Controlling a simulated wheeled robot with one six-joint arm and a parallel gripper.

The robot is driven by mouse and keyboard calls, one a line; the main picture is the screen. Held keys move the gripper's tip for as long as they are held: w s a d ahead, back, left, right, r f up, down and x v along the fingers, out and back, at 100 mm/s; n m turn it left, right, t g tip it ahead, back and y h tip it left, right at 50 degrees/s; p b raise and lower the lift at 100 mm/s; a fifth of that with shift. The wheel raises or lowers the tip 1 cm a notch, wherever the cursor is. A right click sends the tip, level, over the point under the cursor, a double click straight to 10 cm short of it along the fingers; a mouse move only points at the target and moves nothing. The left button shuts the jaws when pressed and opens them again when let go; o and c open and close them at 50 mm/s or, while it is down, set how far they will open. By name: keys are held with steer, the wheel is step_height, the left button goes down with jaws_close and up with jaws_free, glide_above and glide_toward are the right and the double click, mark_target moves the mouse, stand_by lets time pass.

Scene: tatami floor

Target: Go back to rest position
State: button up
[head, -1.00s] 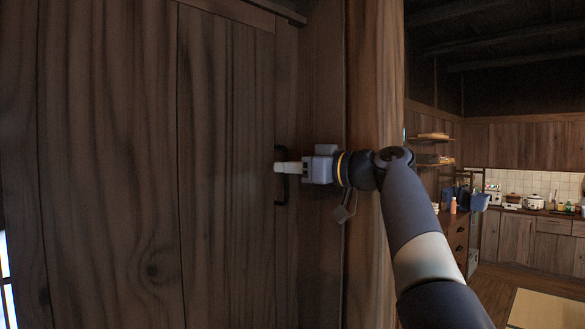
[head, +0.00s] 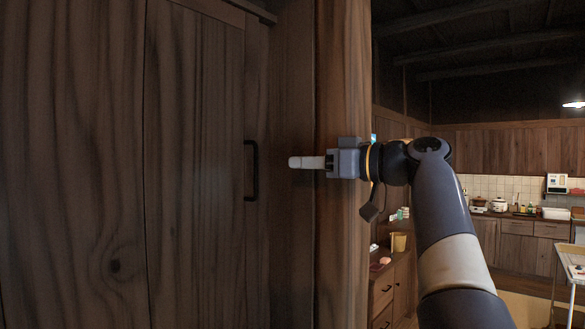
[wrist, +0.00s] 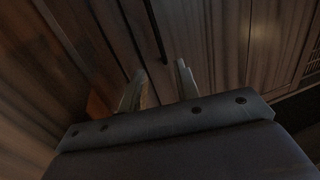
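My gripper (head: 293,162) points left toward the wooden door (head: 195,170), just right of its black handle (head: 251,170). In the head view the fingers are apart from the handle, with a gap between. In the wrist view the two pale fingers (wrist: 160,82) are spread with nothing between them. The dark handle (wrist: 156,32) shows beyond them in the wrist view. My arm reaches in from the lower right, bent at the elbow.
A thick wooden post (head: 343,240) stands right behind my gripper. At the right is a kitchen with a counter (head: 517,250), cooking pots and a tiled wall. A drawer cabinet (head: 388,290) stands just past the post. A white table (head: 574,262) is at the right edge.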

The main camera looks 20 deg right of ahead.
steer(key=shift+s, duration=0.1)
stand_by(0.3)
steer(key=p, duration=0.3)
glide_toward(238, 162)
steer(key=x, duration=0.5)
steer(key=shift+w+d, duration=0.15)
steer(key=shift+w, duration=0.05)
steer(key=shift+s+a, duration=0.2)
steer(key=shift+s, duration=0.05)
steer(key=shift+r, duration=0.1)
